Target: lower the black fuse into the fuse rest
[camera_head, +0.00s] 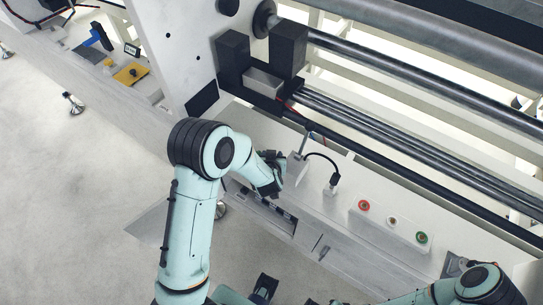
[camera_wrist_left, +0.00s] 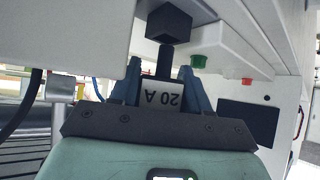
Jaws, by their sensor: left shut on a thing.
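My left gripper (camera_wrist_left: 160,75) is shut on the black fuse (camera_wrist_left: 163,62). A pale label reading "20 A" shows upside down between its fingers. A dark stem runs from the label to a black block (camera_wrist_left: 168,22); I cannot tell whether this block is part of the fuse. In the head view my left gripper (camera_head: 275,178) is beside the front of the white machine bench, and the fuse cannot be made out there. I cannot identify the fuse rest in either view.
A button box with red (camera_head: 363,205), white (camera_head: 392,220) and green (camera_head: 421,238) buttons lies along the bench right of my gripper. A black plug (camera_head: 333,185) with a looping cable stands between. Steel rollers (camera_head: 430,85) run behind. Open floor (camera_head: 70,200) lies left.

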